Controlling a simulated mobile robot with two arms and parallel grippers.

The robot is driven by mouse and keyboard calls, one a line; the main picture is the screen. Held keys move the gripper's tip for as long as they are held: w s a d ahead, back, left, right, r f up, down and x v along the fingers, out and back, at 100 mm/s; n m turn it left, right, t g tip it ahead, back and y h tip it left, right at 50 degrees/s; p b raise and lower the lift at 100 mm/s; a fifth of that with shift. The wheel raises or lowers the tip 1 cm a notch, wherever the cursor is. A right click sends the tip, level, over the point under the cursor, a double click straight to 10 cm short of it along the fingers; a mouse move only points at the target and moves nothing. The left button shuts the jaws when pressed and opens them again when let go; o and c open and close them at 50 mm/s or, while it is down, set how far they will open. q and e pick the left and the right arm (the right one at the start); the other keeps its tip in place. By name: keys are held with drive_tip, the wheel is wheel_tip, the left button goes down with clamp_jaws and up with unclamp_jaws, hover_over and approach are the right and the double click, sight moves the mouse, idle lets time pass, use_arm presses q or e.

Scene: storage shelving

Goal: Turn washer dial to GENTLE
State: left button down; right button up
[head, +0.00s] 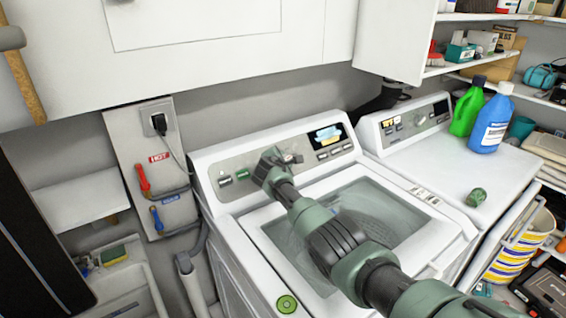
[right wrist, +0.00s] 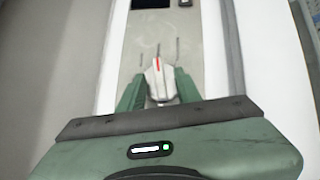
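The washer (head: 226,222) stands in the middle of the head view, with its grey control panel (head: 228,196) along the back. My right arm reaches in from the lower right, and its gripper (head: 270,165) is at the panel's dial, mostly hiding it there. In the right wrist view the pale dial (right wrist: 158,84) with a red pointer line sits between my two green fingers (right wrist: 160,92). They flank it closely and appear to touch its sides. The pointer aims nearly straight up in that view. The dial's labels are not readable. My left gripper is not in view.
A second white machine (head: 450,165) stands to the right, with a green bottle (head: 467,107) and a blue bottle (head: 490,122) on top. A white cabinet (head: 200,50) hangs above the washer. A wall outlet with a plug (head: 158,124) and hoses are left of it.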

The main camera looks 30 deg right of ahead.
drive_tip(key=shift+s+a+r+p, duration=0.25)
drive_tip(key=shift+p, duration=0.15)
drive_tip(key=p+v, duration=0.1)
drive_tip(key=v, duration=0.6)
drive_tip(key=shift+f, duration=0.15)
